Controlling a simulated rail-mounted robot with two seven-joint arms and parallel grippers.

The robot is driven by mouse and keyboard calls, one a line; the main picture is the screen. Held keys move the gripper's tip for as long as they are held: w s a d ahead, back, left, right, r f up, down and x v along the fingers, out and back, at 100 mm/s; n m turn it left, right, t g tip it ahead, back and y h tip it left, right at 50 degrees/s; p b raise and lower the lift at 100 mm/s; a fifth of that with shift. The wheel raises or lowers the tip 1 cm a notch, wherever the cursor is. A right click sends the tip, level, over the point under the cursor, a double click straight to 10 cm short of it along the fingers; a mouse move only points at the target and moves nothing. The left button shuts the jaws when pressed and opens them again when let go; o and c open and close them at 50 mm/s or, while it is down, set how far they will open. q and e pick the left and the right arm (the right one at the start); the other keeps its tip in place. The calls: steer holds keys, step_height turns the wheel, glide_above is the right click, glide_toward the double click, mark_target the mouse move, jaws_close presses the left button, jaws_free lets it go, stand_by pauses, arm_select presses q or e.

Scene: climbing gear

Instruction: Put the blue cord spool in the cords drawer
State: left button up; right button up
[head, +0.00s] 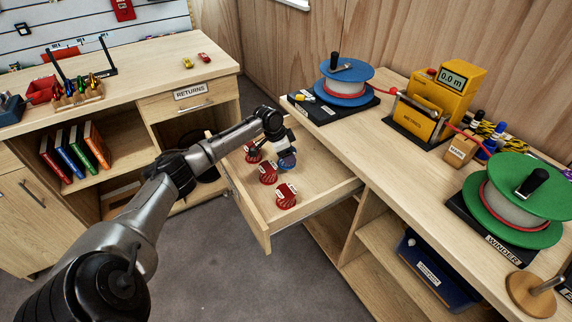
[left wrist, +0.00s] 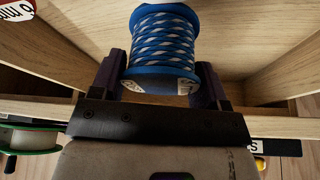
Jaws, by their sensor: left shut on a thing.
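My left gripper (head: 283,150) is over the open wooden drawer (head: 262,225), near its back. It is shut on the blue cord spool (head: 287,161), which is mostly hidden by the gripper in the head view. In the left wrist view the blue cord spool (left wrist: 163,42) shows blue and white cord between the two fingers of the left gripper (left wrist: 160,85). Red spools (head: 285,196) stand in the drawer beside and in front of it. I cannot tell whether the blue spool touches the drawer floor. My right gripper is not in view.
The right bench carries a blue-topped reel (head: 346,75), a yellow meter (head: 425,105) and a green winder reel (head: 515,200). A drawer labelled returns (head: 190,97) is shut in the left bench. The front right part of the open drawer is clear.

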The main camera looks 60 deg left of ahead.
arm_select(q)
steer(key=shift+s+a+f, duration=0.15)
steer(key=shift+a+f, duration=0.05)
steer(key=shift+a, duration=0.1)
step_height(320, 180, down, 4)
steer(key=shift+f+b, duration=0.1)
steer(key=shift+b, duration=0.95)
steer(key=o, duration=1)
steer(key=shift+c, duration=0.2)
